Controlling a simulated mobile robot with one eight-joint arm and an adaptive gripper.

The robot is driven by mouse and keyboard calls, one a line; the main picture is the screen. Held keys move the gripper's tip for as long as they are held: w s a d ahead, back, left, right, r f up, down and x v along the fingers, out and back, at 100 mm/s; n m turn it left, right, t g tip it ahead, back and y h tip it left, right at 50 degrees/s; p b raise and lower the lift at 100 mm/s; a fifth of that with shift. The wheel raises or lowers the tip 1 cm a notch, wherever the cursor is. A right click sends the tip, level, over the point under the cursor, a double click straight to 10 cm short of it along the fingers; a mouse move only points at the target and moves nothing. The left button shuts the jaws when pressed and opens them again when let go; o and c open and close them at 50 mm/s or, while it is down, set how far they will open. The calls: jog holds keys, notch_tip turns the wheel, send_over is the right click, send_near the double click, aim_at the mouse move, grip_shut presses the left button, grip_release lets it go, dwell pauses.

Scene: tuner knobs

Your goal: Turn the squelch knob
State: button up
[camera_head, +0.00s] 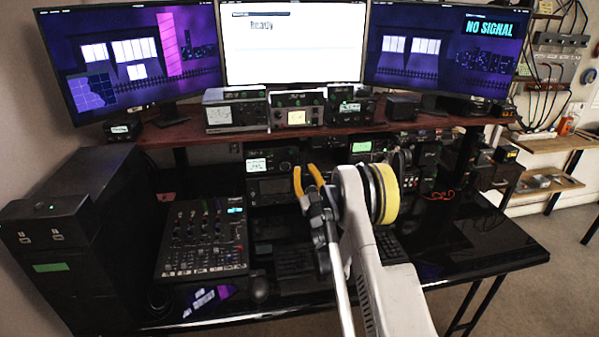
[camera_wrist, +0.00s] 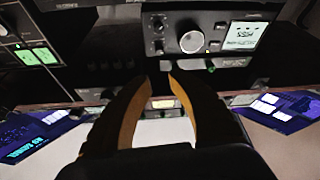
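My gripper (camera_head: 308,176) has two orange fingers, spread with a gap between them. It hangs in front of the radios below the wooden shelf in the head view. In the wrist view, which looks upside down, the fingertips (camera_wrist: 159,78) are apart with nothing between them. Beyond the tips is a dark radio (camera_wrist: 170,62) with a large silver knob (camera_wrist: 192,41), a lit screen (camera_wrist: 243,36) and small dark knobs (camera_wrist: 157,25) at its left. The fingers do not visibly touch any knob. I cannot read labels, so I cannot tell which knob is squelch.
A lit radio (camera_head: 270,165) sits under the wooden shelf (camera_head: 190,131), with more radios (camera_head: 297,113) on it. A mixer (camera_head: 205,238) lies on the black desk (camera_head: 480,245). Yellow-and-black round parts of my arm block some of the right side.

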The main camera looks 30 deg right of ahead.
notch_tip(320, 180, down, 8)
jog(key=b, duration=0.3)
jog(key=b+x, duration=0.2)
jog(key=x, duration=0.6)
jog(key=shift+s+r, duration=0.15)
jog(key=shift+r, duration=0.25)
grip_shut()
